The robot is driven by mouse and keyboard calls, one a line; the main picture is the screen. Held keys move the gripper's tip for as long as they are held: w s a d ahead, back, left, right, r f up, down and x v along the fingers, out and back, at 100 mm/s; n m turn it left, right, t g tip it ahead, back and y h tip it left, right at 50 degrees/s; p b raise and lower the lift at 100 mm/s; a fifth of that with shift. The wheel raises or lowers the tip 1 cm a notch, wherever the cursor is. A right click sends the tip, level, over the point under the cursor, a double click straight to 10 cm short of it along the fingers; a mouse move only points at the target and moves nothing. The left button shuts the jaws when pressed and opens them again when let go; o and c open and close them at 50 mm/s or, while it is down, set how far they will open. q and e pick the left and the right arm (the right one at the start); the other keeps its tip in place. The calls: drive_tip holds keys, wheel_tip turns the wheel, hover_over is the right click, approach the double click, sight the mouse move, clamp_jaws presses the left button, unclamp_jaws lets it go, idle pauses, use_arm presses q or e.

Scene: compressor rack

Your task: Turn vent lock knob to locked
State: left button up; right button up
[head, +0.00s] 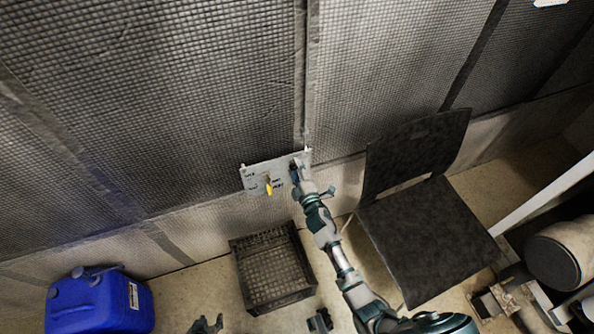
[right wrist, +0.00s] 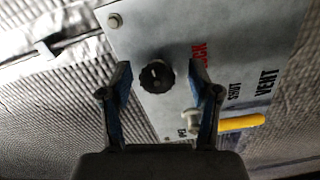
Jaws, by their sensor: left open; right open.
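A pale panel (head: 256,170) is mounted on the wall and also shows in the right wrist view (right wrist: 228,45). A black round knob (right wrist: 155,76) with a white mark sits on it, near red lettering partly hidden by a finger. My right gripper (head: 296,170) is at the panel's right side. In the right wrist view it (right wrist: 162,90) is open, with the knob seen between its two blue-lined fingers; contact cannot be told. A yellow vent handle (right wrist: 242,123) sits beside the right finger; it also shows in the head view (head: 268,187). My left gripper (head: 206,325) is open, low at the bottom edge, away from the panel.
A dark crate (head: 238,244) stands on the floor below the panel. A blue jug (head: 98,305) is at the lower left. A black chair (head: 425,235) stands right of my right arm. Quilted padding covers the wall.

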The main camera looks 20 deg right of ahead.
drive_tip(key=s, duration=1.2)
drive_tip(key=shift+d, duration=0.2)
drive_tip(key=shift+f, duration=0.1)
